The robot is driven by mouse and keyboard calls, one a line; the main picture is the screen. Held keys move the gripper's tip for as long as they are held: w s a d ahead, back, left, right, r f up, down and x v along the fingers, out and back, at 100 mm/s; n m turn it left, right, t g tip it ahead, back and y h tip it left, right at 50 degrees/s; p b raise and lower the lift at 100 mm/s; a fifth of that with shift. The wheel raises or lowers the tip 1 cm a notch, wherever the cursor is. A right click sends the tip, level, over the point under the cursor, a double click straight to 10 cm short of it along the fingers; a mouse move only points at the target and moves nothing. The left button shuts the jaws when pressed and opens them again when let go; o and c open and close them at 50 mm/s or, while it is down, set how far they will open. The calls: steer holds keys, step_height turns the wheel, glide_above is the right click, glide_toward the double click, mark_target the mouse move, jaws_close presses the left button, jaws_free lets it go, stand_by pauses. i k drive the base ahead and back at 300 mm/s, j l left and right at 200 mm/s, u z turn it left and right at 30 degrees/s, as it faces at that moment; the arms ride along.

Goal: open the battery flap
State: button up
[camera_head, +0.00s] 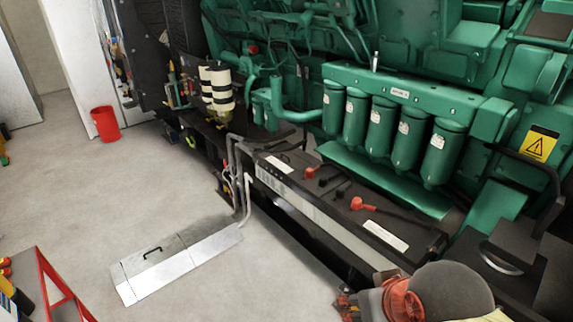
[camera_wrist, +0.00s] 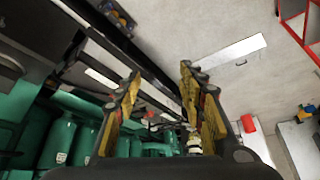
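Black batteries (camera_head: 345,212) with red terminal caps and black cables sit in a long bay beside the green engine. I see no part that I can surely name as the battery flap. A flat grey metal plate (camera_head: 190,262) with a black handle (camera_head: 152,252) lies on the floor left of the bay; it also shows in the wrist view (camera_wrist: 225,62). My gripper (camera_head: 345,303) is at the bottom of the head view, right of the plate and in front of the bay. In the wrist view my gripper (camera_wrist: 159,76) has its yellow fingers spread, with nothing held between them.
The green engine (camera_head: 400,90) with its row of filters fills the right side. Grey pipes (camera_head: 240,180) drop to the floor by the bay's left end. A red bucket (camera_head: 105,123) stands far left; a red frame (camera_head: 55,285) is near left.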

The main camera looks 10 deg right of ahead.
mark_target(290, 156)
steer(key=i+l+u, duration=0.1)
steer(key=i+l, duration=0.25)
steer(key=i, duration=0.2)
steer(key=i+j, duration=0.25)
steer(key=i, duration=0.4)
steer(key=i+j+u, duration=0.1)
steer(key=i+j, duration=0.15)
steer(key=i, duration=0.35)
steer(key=i+j+u, duration=0.1)
steer(key=i, duration=0.55)
steer(key=i+j, duration=0.2)
steer(key=i, duration=0.45)
